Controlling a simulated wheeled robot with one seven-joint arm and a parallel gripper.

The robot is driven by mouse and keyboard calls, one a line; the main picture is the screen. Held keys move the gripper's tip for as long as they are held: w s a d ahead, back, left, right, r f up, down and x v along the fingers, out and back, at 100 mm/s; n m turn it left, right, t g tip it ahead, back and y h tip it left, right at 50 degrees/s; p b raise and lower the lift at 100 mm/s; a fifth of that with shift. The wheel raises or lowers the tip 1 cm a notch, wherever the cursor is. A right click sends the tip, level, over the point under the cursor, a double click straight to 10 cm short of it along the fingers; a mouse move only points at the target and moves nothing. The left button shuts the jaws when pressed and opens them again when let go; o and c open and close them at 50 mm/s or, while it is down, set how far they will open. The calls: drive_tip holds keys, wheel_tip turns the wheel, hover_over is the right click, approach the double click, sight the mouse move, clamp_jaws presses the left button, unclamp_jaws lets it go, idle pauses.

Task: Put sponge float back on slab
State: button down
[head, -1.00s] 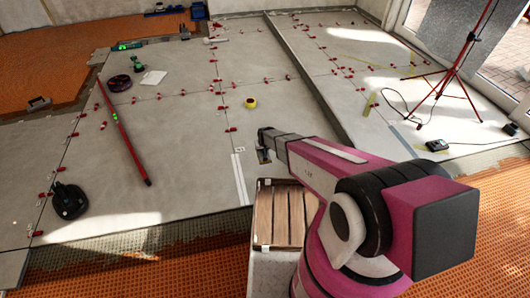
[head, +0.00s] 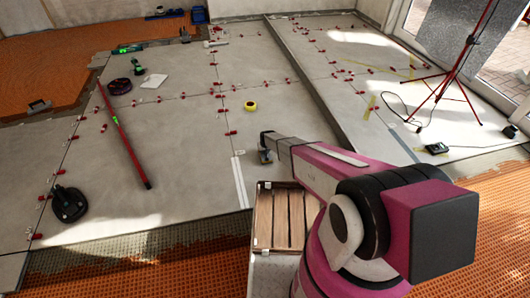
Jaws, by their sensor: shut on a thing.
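My gripper (head: 265,147) is at the end of my pink and grey arm, over the near edge of the large grey tiled slab (head: 185,165). It is shut on a small dark grey thing, which I take to be the sponge float (head: 265,157). The float is small here and partly hidden by the gripper. It is low over the slab, to the right of two pale strips; I cannot tell whether it touches the surface.
A slatted wooden crate top (head: 283,220) lies just below my gripper. A yellow tape measure (head: 250,105), a red level (head: 124,137), a black suction cup (head: 69,203) and several red clips sit on the slab. A red tripod (head: 455,80) stands at right.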

drive_tip(key=shift+f, duration=0.35)
drive_tip(key=c, duration=0.9)
unclamp_jaws()
drive_tip(key=shift+r, duration=0.1)
drive_tip(key=v, duration=1.2)
drive_tip(key=shift+s+d, duration=0.1)
drive_tip(key=shift+d, duration=0.05)
drive_tip(key=s+d+r+m+g, duration=0.1)
drive_tip(key=s+d+r, duration=0.6)
drive_tip(key=s+r, duration=0.3)
drive_tip(key=s+d+r+m+g, duration=0.1)
drive_tip(key=s+d+r, duration=0.7)
drive_tip(key=r, duration=0.6)
drive_tip(key=s+d+r+m+g, duration=0.1)
drive_tip(key=s+d+r, duration=0.6)
drive_tip(key=s+r, duration=0.5)
drive_tip(key=shift+s+d+r+h, duration=0.1)
drive_tip(key=shift+s+d+h, duration=0.1)
drive_tip(key=shift+s+h, duration=0.15)
